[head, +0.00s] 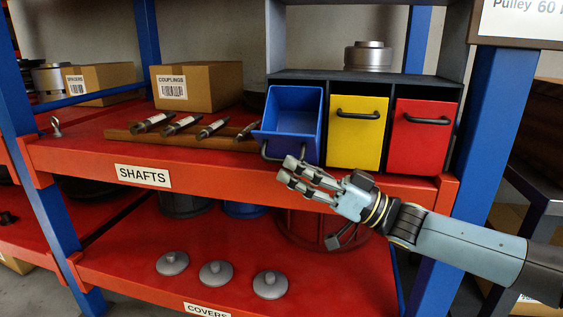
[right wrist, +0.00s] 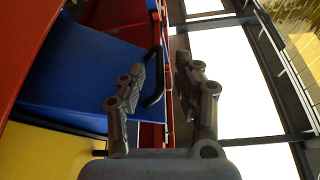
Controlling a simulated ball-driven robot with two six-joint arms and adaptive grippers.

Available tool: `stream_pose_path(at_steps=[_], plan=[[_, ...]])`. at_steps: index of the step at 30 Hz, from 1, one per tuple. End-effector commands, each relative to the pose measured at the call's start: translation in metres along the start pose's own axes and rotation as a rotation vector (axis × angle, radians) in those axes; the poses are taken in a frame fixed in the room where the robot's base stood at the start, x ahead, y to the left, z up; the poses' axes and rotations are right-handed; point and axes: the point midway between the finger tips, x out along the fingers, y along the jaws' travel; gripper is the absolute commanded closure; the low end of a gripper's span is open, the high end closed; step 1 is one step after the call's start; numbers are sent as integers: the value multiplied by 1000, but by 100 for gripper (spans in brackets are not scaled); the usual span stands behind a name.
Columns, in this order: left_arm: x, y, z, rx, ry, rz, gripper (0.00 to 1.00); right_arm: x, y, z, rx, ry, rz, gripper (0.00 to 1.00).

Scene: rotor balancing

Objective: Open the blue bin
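The blue bin (head: 289,122) is tilted forward out of its slot in the shelf, and its inside shows from above. Its dark handle (head: 268,154) is low on the front. In the right wrist view the blue bin (right wrist: 80,70) fills the left side, with the handle (right wrist: 155,85) beside the fingers. My right gripper (head: 286,171) is just below and right of the handle; its fingers (right wrist: 163,75) are apart, with a gap between them. The handle shows at the near edge of that gap; I cannot tell whether a finger touches it. My left gripper is not in view.
A yellow bin (head: 356,140) and a red bin (head: 424,145) sit closed to the right. A wooden tray of shafts (head: 187,142) and a couplings box (head: 198,87) stand left. Several grey covers (head: 216,272) lie on the lower shelf. The red shelf edge (head: 230,185) runs below the bins.

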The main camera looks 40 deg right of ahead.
Motion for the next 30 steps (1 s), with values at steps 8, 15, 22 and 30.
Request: stream_pose_path(at_steps=[8,15,22,30], plan=[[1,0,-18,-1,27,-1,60,30,0,0,-1,0,1,68],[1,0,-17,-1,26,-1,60,32,0,0,-1,-2,2,68],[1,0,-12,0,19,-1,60,32,0,0,-1,-1,2,91],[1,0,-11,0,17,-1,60,31,0,0,0,-1,2,100]])
